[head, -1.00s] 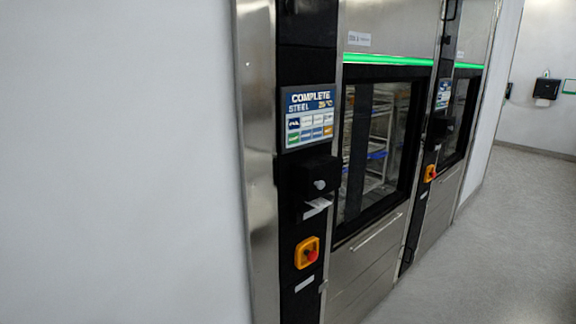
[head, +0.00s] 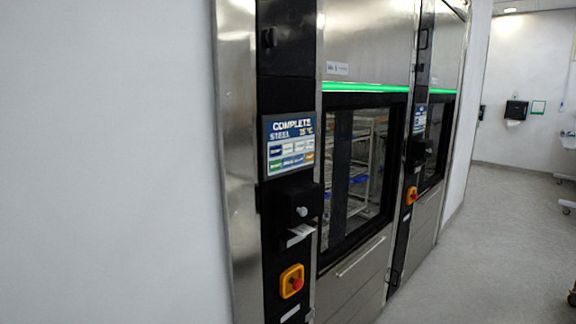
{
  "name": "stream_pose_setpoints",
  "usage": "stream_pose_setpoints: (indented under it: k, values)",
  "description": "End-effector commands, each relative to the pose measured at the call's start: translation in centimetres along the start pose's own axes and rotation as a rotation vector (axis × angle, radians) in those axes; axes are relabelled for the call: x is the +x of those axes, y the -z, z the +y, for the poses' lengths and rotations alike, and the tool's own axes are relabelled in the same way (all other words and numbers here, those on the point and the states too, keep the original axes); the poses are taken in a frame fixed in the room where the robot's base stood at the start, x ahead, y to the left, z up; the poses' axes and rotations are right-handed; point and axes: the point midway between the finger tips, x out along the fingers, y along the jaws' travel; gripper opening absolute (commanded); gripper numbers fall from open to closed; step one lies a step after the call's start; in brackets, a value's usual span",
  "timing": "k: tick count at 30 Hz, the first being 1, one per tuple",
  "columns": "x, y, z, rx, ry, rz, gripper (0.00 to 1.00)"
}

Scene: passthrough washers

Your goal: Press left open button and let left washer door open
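The left washer (head: 365,60) is a steel machine with a glass door (head: 352,185) in a black frame. The door is closed and racks show behind the glass. A green light strip (head: 365,87) runs above it. On the black panel to its left, a screen (head: 289,143) reads "COMPLETE STEEL" above several coloured tiles. Which tile opens the door is too small to read. Below are a black printer-like box (head: 297,208) and a red knob on a yellow plate (head: 292,282). My gripper is not in view.
A second, similar washer (head: 437,55) stands further right, with its own screen and red-yellow switch (head: 411,196). A plain white wall (head: 105,160) fills the left. The grey floor (head: 470,260) in front of the washers is mostly clear. Partly cut-off equipment stands at the right edge.

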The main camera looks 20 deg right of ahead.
Motion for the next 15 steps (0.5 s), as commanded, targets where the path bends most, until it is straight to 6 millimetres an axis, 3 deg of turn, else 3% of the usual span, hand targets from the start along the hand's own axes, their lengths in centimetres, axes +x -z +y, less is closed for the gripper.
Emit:
stream_pose_setpoints:
  k: [7, 12, 15]
  values:
    - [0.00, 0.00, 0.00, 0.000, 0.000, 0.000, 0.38]
    - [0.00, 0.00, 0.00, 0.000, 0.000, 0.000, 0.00]
    - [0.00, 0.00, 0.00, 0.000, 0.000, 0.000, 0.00]
